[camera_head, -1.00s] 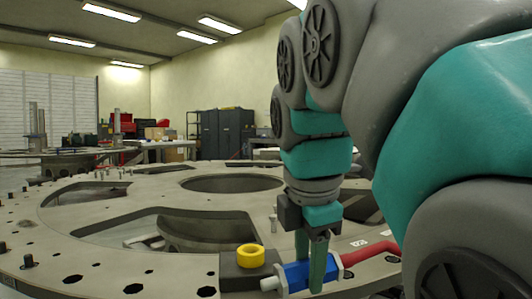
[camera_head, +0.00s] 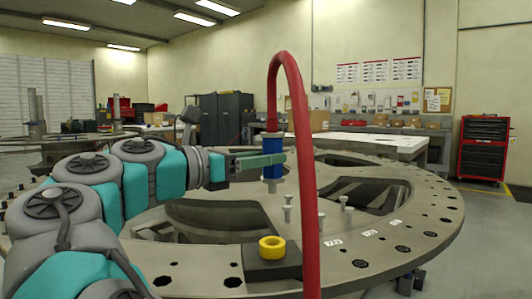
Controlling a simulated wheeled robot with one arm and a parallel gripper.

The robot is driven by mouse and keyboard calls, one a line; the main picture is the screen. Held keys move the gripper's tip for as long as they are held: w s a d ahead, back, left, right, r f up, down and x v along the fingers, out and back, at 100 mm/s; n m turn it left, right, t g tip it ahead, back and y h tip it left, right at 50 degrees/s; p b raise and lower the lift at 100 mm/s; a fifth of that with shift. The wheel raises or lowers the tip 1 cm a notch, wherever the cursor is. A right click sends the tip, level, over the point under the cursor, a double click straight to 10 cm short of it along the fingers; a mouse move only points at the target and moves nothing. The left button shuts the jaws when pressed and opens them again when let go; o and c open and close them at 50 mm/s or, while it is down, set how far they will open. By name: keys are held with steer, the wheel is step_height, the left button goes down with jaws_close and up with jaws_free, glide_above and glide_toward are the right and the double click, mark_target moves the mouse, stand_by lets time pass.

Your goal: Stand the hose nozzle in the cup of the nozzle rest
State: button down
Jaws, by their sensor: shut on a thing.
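The hose nozzle (camera_head: 272,171) has a blue body and a pale metal tip. It hangs upright with its tip down and the red hose (camera_head: 306,190) leaving its top, arching over and running down toward me. My gripper (camera_head: 268,160) comes in level from the left and is shut on the blue body. The nozzle rest is a dark block (camera_head: 286,266) on the plate's near side with a yellow ring-shaped cup (camera_head: 272,247). The nozzle's tip is above the cup in the picture, with a clear gap; its depth relative to the cup is hard to tell.
The large round turret plate (camera_head: 215,257) has wide cut-outs and small holes. Several pale bolts (camera_head: 288,212) stand behind and right of the rest. A red tool chest (camera_head: 484,148) and a workbench (camera_head: 375,141) stand farther back. The hose passes in front of the rest's right side.

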mark_target(269, 184)
step_height(269, 184, down, 5)
steer(key=shift+d+b, duration=0.1)
steer(key=shift+b, duration=0.65)
steer(key=shift+f+b, duration=1.2)
steer(key=shift+f, duration=0.7)
steer(key=shift+s+p, duration=0.1)
steer(key=shift+p, duration=0.55)
steer(key=shift+f+b, duration=0.3)
steer(key=shift+f, duration=1.55)
stand_by(1.0)
steer(key=shift+c, duration=1.7)
jaws_free()
